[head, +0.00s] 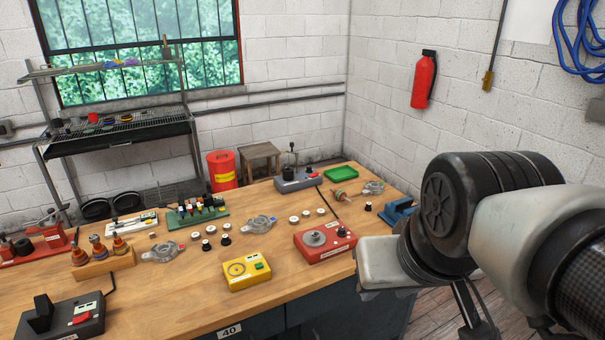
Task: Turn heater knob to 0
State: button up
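A red box-shaped unit (325,246) stands near the front right edge of the bench. It carries a grey round plate with a raised centre, and small controls beside it at its right. I take it to be the heater, but its label is too small to read. Which control is the knob, and where it points, I cannot make out. My arm fills the right side of the head view, its pale link end just right of the red unit and apart from it. My gripper's fingers cannot be made out in this view.
A grey unit with a lever (297,182), a green tray (340,173) and a blue tool (398,211) stand farther back.

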aim_at(342, 233)
jog(key=i+l+u, duration=0.25)
jog(key=i+u, duration=0.2)
jog(key=i+l+u, duration=0.45)
jog(key=j, duration=0.1)
